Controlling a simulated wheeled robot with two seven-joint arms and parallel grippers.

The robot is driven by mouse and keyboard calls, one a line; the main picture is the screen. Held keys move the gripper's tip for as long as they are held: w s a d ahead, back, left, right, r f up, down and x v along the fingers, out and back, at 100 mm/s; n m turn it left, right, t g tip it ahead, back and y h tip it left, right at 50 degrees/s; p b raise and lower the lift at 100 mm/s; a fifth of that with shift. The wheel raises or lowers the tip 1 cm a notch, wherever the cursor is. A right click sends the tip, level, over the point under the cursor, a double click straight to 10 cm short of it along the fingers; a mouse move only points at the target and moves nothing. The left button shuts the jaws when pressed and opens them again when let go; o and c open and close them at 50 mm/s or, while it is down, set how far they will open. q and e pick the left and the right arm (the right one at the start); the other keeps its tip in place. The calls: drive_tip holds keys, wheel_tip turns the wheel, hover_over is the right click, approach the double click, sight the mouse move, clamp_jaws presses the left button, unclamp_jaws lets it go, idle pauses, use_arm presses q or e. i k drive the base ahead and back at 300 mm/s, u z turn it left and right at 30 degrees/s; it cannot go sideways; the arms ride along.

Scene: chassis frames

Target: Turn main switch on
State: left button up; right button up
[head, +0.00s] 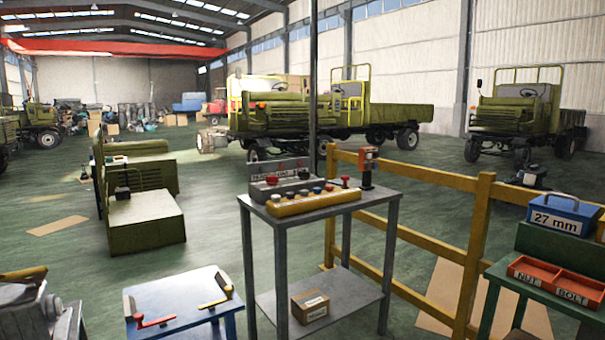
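A grey control box (257,186) with small labels and red and dark knobs stands on a grey metal table (375,208). In front of it lies a yellow button panel (315,203) with several coloured buttons. A device with an orange-red top (368,154) stands upright at the table's right back corner. The labels are too small to read, so I cannot tell which control is the main switch or how it is set. Neither of my grippers is in view.
A cardboard box (310,306) sits on the table's lower shelf. A yellow railing (420,180) runs behind and right. A blue table (186,308) with red and yellow handles is front left. A green bench (550,247) holds a blue "27 mm" case (565,215) and red tray (545,285).

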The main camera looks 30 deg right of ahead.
sight(271, 180)
drive_tip(key=z, duration=0.75)
drive_tip(key=i, duration=1.95)
drive_tip(key=u, duration=0.6)
